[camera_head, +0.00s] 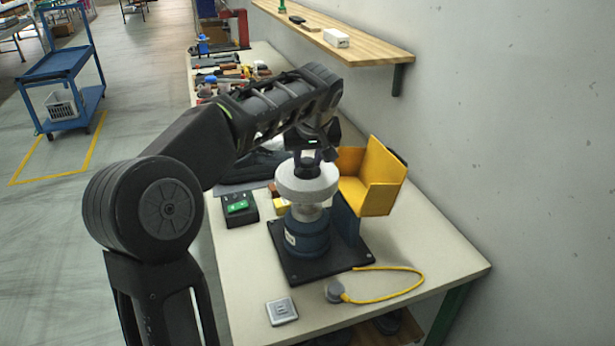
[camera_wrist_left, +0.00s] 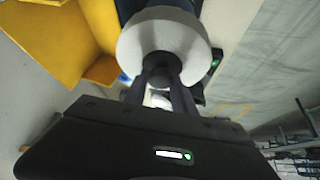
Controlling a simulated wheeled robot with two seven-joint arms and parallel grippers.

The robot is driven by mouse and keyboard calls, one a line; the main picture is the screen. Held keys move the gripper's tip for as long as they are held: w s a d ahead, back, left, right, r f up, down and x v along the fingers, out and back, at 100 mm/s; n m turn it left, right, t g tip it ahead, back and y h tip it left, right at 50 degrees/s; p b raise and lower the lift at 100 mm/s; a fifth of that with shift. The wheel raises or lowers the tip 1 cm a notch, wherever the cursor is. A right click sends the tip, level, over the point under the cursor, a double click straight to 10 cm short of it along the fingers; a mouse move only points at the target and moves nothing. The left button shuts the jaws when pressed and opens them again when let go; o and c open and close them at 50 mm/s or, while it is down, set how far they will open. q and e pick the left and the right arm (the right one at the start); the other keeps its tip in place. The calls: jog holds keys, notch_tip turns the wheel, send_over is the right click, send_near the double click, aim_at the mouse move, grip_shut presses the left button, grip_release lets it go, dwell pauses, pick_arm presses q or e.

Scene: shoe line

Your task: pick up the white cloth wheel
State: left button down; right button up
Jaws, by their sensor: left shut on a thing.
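The white cloth wheel (camera_head: 307,182) is a thick pale disc with a dark hub, above the blue motor of a bench polisher (camera_head: 307,232). In the left wrist view the wheel (camera_wrist_left: 190,38) fills the upper middle. My left gripper (camera_head: 309,158) reaches over the bench from above, right at the wheel. In the left wrist view its two dark fingers (camera_wrist_left: 160,75) are shut on the wheel at its dark hub. I cannot tell whether the wheel still touches the polisher's shaft. My right gripper is not in view.
A yellow guard (camera_head: 370,178) stands close to the right of the wheel. A black box with a green switch (camera_head: 238,207) is on the left. A yellow cable (camera_head: 395,292) with a grey plug and a small grey plate (camera_head: 281,311) lie in front. Shoes and tools crowd the back.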

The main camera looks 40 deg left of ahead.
pick_arm(q)
notch_tip(320, 180, up, 4)
jog(key=shift+r, duration=0.1)
dwell(0.7)
